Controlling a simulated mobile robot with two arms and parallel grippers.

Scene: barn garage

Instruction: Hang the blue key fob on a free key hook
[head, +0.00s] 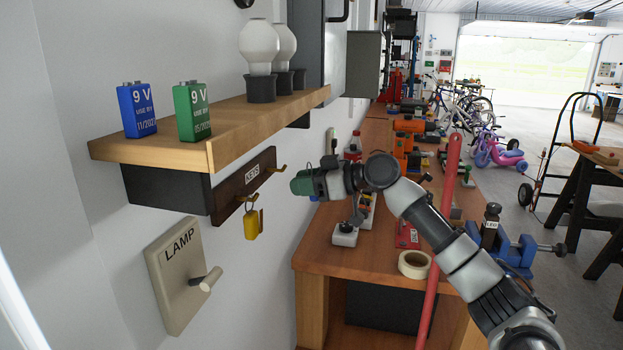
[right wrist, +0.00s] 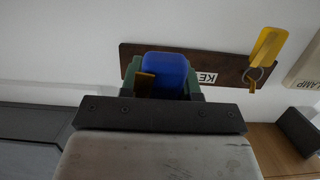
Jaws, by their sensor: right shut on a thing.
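The blue key fob (right wrist: 167,68) is held between the green fingers of my right gripper in the right wrist view. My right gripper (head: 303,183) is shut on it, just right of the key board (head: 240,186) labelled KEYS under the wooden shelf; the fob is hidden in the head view. A free brass hook (head: 277,168) is at the board's right end; in the right wrist view a brass hook (right wrist: 146,78) overlaps the fob's lower left, and whether they touch is unclear. A yellow fob (head: 252,223) hangs from the other hook (head: 247,199). My left gripper is not in view.
The shelf (head: 230,125) above the board carries a blue and a green battery and white bulbs. A LAMP switch plate (head: 178,272) with a protruding lever is on the wall below. A cluttered workbench (head: 340,250) stands below and right of the gripper.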

